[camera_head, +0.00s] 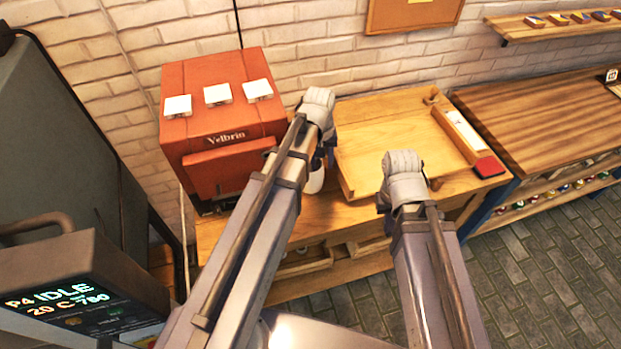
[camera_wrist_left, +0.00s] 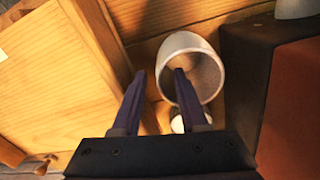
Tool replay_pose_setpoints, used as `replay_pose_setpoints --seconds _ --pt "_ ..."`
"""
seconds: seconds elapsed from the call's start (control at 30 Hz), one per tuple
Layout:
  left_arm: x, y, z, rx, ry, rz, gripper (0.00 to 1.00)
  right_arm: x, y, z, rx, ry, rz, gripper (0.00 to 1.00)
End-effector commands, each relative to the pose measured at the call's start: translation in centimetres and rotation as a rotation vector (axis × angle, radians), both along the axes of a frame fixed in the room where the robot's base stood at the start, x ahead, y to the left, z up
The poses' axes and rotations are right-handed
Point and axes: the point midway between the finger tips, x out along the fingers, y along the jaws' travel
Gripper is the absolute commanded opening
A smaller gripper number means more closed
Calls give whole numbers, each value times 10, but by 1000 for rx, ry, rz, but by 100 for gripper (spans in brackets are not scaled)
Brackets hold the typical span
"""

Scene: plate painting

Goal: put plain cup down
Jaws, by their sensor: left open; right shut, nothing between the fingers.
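A plain white cup (camera_wrist_left: 181,45) is on the wooden table beside the red machine, its open mouth showing in the left wrist view. In the head view only a small part of the cup (camera_head: 316,180) shows behind my left arm. My left gripper (camera_wrist_left: 160,74) is open; one finger overlaps the cup's mouth in the picture, the other is left of the cup. I cannot tell whether they touch. In the head view the left gripper (camera_head: 326,150) is mostly hidden by its wrist. My right gripper (camera_head: 385,200) is shut and empty above the table's front, its fingers mostly hidden.
The red machine (camera_head: 221,119) marked Velbrin carries several white squares on top. A wooden tray (camera_head: 395,130) lies right of my left gripper, with a red pad (camera_head: 487,167) at the table's right corner. Another small white object (camera_wrist_left: 178,124) is below the cup in the wrist view.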

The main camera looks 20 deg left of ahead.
Motion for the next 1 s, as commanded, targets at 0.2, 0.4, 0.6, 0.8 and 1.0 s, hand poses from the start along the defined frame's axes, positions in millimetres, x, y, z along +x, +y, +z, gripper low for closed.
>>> replay_pose_setpoints --seconds 0.2,0.4,0.6,0.8,1.0 --pt "-2 -1 -14 0 0 0 43 0 0 -14 0 0 0 0" --pt "-4 -3 -40 0 0 0 43 0 0 -40 0 0 0 0" --pt "-4 -4 -53 0 0 0 43 0 0 -53 0 0 0 0" --pt "-4 -4 -51 0 0 0 43 0 0 -51 0 0 0 0" --pt "-4 -4 -51 0 0 0 23 0 0 -51 0 0 0 0"
